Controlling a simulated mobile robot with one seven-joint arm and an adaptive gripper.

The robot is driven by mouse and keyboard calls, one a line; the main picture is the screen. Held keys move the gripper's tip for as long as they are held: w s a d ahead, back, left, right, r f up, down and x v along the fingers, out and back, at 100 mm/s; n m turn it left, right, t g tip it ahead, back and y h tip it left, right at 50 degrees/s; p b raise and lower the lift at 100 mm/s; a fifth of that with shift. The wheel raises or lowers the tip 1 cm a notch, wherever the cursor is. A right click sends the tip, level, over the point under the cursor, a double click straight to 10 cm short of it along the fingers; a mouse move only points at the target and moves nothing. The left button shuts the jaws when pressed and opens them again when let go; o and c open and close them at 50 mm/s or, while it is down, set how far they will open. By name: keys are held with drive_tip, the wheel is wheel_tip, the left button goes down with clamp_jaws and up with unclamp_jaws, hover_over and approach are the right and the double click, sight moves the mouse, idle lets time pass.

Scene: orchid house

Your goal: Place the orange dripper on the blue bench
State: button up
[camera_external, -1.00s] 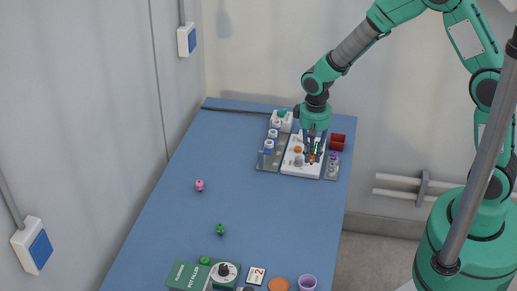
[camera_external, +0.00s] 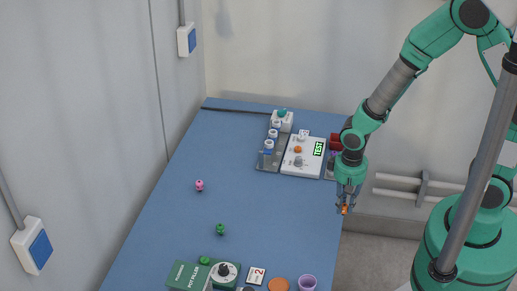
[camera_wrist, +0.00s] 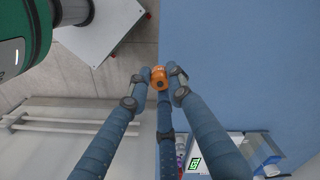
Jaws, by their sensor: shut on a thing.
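The orange dripper (camera_external: 345,210) is held between the fingertips of my gripper (camera_external: 345,206), which is shut on it. In the wrist view the orange dripper (camera_wrist: 159,78) sits between the blue fingers of my gripper (camera_wrist: 160,84). In the outside view it shows near the right edge of the blue bench (camera_external: 262,210), apart from other things. In the wrist view the bench (camera_wrist: 270,60) fills the right side, with its edge close beside the dripper and floor to the left. The exact height above the bench cannot be told.
A white test panel (camera_external: 291,167) with a lit TEST display stands at the back, beside a rack of blue-and-white drippers (camera_external: 268,146). A pink dripper (camera_external: 199,185) and a green one (camera_external: 220,229) stand on the bench. A green pot filler box (camera_external: 188,276) and purple cup (camera_external: 307,282) are in front. The middle right is clear.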

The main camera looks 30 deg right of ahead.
drive_tip(key=shift+w+a, duration=0.1)
drive_tip(key=shift+w, duration=0.05)
drive_tip(key=w+a, duration=0.2)
drive_tip(key=w, duration=0.2)
drive_tip(key=w+a+f+b, duration=0.1)
drive_tip(key=w+a, duration=0.2)
drive_tip(key=w, duration=0.2)
drive_tip(key=w+a+b, duration=0.1)
drive_tip(key=w+a, duration=0.2)
drive_tip(key=w, duration=0.1)
drive_tip(key=shift+w+a+f, duration=0.15)
drive_tip(key=shift+a+f, duration=0.05)
drive_tip(key=shift+f, duration=0.05)
drive_tip(key=shift+f+b, duration=0.6)
drive_tip(key=shift+f, duration=1.15)
drive_tip(key=shift+f, duration=0.1)
drive_tip(key=o, duration=0.8)
drive_tip(key=shift+o, duration=0.2)
